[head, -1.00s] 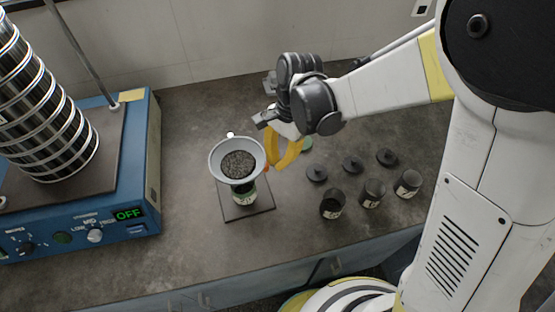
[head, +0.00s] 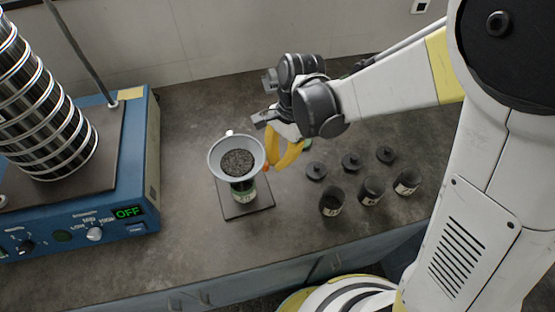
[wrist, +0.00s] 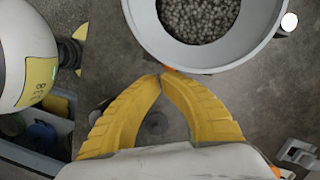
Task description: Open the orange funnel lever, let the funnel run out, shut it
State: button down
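The grey funnel (head: 219,151) holds dark grains (head: 238,163) and stands over a green-labelled jar (head: 243,193). In the wrist view the funnel (wrist: 205,58) and its grains (wrist: 198,16) fill the top. The orange lever (head: 265,168) is at the funnel's right side; in the wrist view a small orange part of it (wrist: 174,71) shows below the rim. My gripper (head: 274,168) has yellow fingers beside the lever. Its fingertips (wrist: 160,77) meet, with nothing visible between them, close to the lever. Whether they touch it, and the funnel's outlet, cannot be seen.
The jar stands on a dark square plate (head: 262,204). Three dark cups (head: 332,202) and several black lids (head: 316,170) are to the right. A blue sieve shaker (head: 146,190) with a sieve stack, display reading OFF, is at left. The counter between shaker and plate is clear.

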jog(key=shift+s+m+t, duration=0.3)
jog(key=shift+s+m, duration=0.9)
jog(key=shift+m, duration=0.3)
dwell(2.5)
jog(key=shift+s, duration=0.45)
dwell(1.0)
jog(key=shift+w+a, duration=0.1)
jog(key=shift+w+a, duration=0.45)
jog(key=shift+a, duration=0.1)
dwell(0.3)
jog(key=w+d+r+p, duration=0.3)
jog(key=w+d+r, duration=0.1)
jog(key=r, duration=0.6)
jog(key=shift+w+d, duration=0.15)
jog(key=shift+d, duration=0.25)
